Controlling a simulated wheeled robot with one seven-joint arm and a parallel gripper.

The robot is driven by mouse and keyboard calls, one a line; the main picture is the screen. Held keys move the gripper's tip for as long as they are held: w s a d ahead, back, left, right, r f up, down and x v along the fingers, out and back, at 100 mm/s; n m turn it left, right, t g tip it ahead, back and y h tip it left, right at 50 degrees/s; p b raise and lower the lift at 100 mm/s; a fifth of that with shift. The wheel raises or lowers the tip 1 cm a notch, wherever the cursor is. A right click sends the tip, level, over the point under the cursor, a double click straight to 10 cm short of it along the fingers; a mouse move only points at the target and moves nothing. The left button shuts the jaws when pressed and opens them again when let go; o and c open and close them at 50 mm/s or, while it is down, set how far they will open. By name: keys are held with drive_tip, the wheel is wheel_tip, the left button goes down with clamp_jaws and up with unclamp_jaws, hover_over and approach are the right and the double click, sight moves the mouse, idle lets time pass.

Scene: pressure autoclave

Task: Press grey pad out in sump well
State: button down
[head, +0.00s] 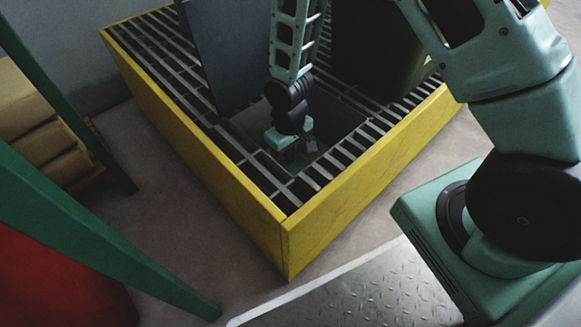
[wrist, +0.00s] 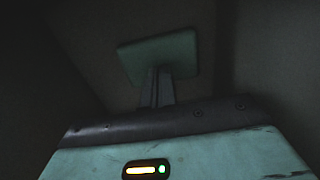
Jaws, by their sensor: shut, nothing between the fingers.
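The sump well (head: 340,115) is a dark square opening in the slatted grating. My gripper (head: 310,145) reaches down into it, and its fingers are hard to make out in the head view. In the wrist view my gripper (wrist: 157,75) has its two fingers together, with nothing between them. The grey pad (wrist: 172,50), a flat square with a greenish tint, lies just beyond the fingertips. The fingertips overlap its lower edge in the picture; I cannot tell whether they touch it. The pad cannot be made out clearly in the head view.
A yellow kerb (head: 330,205) surrounds the grating (head: 160,55). A dark grey upright panel (head: 220,50) and a dark container (head: 375,55) stand close by the well. A green frame (head: 90,225) is at left. Dim walls surround the pad.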

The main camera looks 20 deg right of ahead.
drive_tip(key=shift+f+b, duration=0.4)
drive_tip(key=shift+f, duration=0.45)
drive_tip(key=shift+s+f, duration=0.1)
drive_tip(key=shift+f, duration=0.1)
idle(2.1)
drive_tip(key=shift+r+p, duration=0.1)
drive_tip(key=shift+p, duration=0.2)
wheel_tip(320, 180, up, 20)
drive_tip(key=p, duration=1.8)
drive_tip(key=shift+p, duration=0.3)
drive_tip(key=shift+r, duration=0.15)
